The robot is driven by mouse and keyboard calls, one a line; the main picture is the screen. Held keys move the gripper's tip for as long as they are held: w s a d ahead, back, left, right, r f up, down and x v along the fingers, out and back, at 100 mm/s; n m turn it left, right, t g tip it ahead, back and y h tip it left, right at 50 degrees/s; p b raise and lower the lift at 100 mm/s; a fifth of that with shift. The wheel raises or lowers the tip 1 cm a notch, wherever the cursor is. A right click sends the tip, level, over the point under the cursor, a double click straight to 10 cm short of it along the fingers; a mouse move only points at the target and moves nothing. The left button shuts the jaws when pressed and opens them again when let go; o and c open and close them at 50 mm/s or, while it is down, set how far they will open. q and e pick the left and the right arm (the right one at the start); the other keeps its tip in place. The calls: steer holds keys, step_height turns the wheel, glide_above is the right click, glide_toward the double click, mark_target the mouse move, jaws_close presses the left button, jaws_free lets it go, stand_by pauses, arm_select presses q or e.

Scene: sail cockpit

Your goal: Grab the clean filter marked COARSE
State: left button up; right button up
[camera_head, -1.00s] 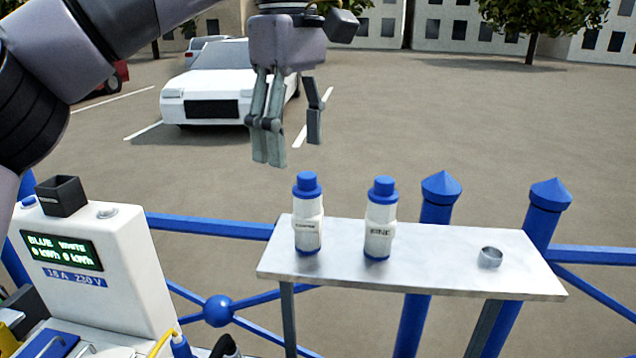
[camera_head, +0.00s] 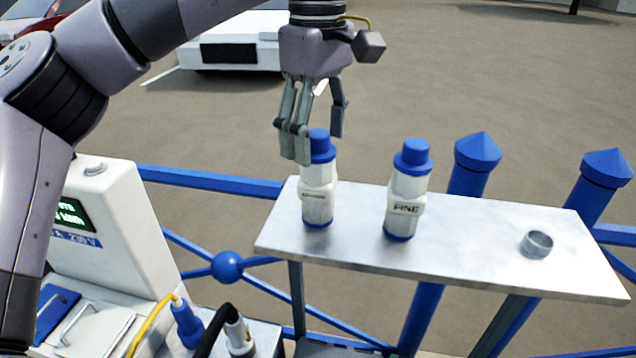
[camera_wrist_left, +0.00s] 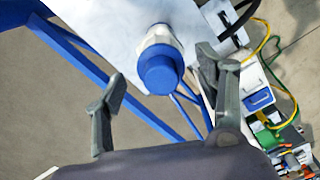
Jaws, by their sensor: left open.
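The left filter (camera_head: 317,203), white with a blue cap, stands upright on the metal shelf (camera_head: 470,245). Its label is too small to read for sure now. A second filter (camera_head: 405,205), marked FINE, stands upright to its right. My left gripper (camera_head: 318,140) is open and points down at the left filter's cap, its fingers partly in front of the cap. In the left wrist view the filter's blue cap (camera_wrist_left: 160,73) shows between and beyond the two open fingers (camera_wrist_left: 160,95). Whether the fingers touch it I cannot tell. My right gripper is not in view.
A metal ring (camera_head: 537,243) lies at the shelf's right end. Blue posts (camera_head: 478,160) and a blue railing (camera_head: 215,181) stand behind the shelf. A white charging box (camera_head: 120,230) with cables is at the left.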

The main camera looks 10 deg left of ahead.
mark_target(318, 174)
arm_select(q)
steer(key=shift+s+f, duration=0.1)
steer(key=shift+f, duration=0.6)
step_height(318, 174, down, 5)
steer(key=shift+r+p, duration=0.1)
steer(key=shift+p, duration=1.1)
steer(key=shift+f, duration=0.3)
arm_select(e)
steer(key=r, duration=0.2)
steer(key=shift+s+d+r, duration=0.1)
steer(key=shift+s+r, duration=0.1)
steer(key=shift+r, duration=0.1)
arm_select(q)
steer(key=shift+c, duration=0.4)
steer(key=c, duration=1.2)
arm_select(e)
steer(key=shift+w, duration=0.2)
